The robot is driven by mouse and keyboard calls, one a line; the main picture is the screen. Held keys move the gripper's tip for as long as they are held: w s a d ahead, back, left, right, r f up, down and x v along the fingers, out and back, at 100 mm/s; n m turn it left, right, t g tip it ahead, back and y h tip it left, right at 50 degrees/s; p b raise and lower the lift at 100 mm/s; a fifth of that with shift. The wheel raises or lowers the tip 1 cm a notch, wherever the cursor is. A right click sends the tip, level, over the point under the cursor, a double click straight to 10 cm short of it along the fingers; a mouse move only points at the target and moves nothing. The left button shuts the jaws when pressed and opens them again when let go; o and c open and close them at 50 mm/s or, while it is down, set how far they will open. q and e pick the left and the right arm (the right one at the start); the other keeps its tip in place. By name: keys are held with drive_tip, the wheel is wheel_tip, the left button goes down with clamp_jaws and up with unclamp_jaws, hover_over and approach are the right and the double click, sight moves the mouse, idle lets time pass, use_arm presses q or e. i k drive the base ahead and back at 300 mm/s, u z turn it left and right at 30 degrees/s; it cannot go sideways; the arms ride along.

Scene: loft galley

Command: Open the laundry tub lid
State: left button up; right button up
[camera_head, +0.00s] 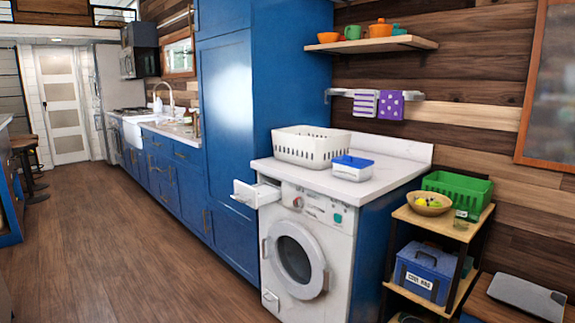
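A small white tub with a blue lid (353,161) stands on the white countertop (300,179) above the washing machine, near the front right part of the top. The blue lid lies flat across the top of the white body (351,173). Too little detail shows to make out a latch or hinge. The tub is upright, and nothing rests on it. Neither of my grippers is in view.
A white slotted basket (303,148) stands left of the tub. The washing machine (305,240) has its drawer (256,192) pulled out and its round door shut. A shelf unit (437,228) with a green crate (457,193) stands at right. The floor (150,250) at left is clear.

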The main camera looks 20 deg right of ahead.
sight(346, 160)
drive_tip(key=z, duration=1.05)
drive_tip(key=i, duration=1.2)
drive_tip(key=u, duration=0.15)
